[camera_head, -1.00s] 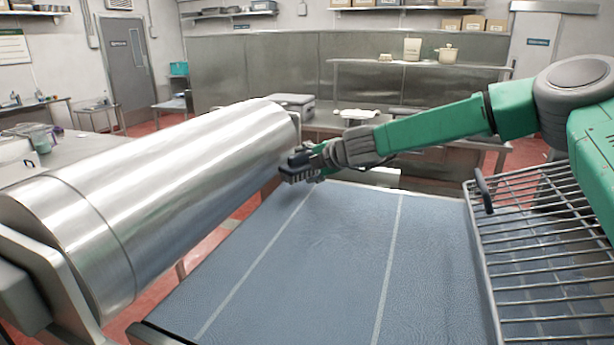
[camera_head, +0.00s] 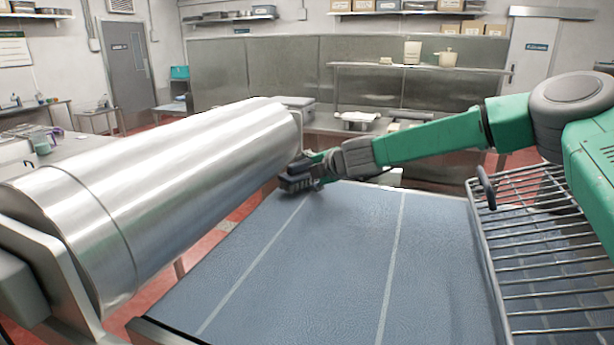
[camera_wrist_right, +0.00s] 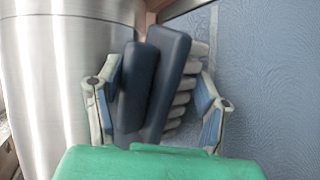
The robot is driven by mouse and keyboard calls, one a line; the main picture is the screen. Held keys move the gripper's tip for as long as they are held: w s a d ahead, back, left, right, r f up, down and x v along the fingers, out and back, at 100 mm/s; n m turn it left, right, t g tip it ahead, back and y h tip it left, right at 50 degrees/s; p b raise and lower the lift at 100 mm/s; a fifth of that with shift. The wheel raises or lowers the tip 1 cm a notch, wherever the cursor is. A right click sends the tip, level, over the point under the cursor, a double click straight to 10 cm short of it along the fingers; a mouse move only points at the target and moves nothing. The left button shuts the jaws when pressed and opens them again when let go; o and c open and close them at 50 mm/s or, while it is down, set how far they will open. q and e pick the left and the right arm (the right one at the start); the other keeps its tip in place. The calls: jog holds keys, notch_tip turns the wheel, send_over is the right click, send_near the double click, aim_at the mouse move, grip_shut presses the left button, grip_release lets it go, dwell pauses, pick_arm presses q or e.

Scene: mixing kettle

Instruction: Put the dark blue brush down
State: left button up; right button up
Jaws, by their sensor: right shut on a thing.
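My right gripper (camera_head: 298,181) is at the far left part of the blue surface (camera_head: 330,270), close beside the big metal cylinder (camera_head: 190,180). It is shut on the dark blue brush (camera_wrist_right: 168,85), which lies between the two fingers in the right wrist view, with pale bristles on its right side. In the head view the brush is a small dark shape at the gripper's end, low over the blue surface. I cannot tell whether it touches that surface. My left gripper is in neither view.
A wire rack (camera_head: 545,262) with a dark handle stands along the right edge of the blue surface. The middle and front of that surface, marked with pale lines, are clear. Steel counters and a shelf (camera_head: 420,68) stand behind.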

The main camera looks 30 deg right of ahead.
jog(key=o, duration=0.9)
jog(key=shift+s+a+f, duration=0.15)
jog(key=shift+a+f, duration=0.05)
jog(key=shift+f, duration=0.15)
jog(key=shift+o, duration=0.2)
jog(key=shift+a, duration=0.15)
jog(key=shift+r, duration=0.1)
jog(key=shift+r+p, duration=0.25)
jog(key=shift+p, duration=0.15)
jog(key=shift+r+p, duration=0.5)
jog(key=shift+p, duration=0.05)
jog(key=b+v, duration=0.1)
jog(key=v, duration=1)
jog(key=shift+s+d, duration=0.2)
jog(key=shift+s, duration=0.1)
jog(key=shift+r, duration=0.1)
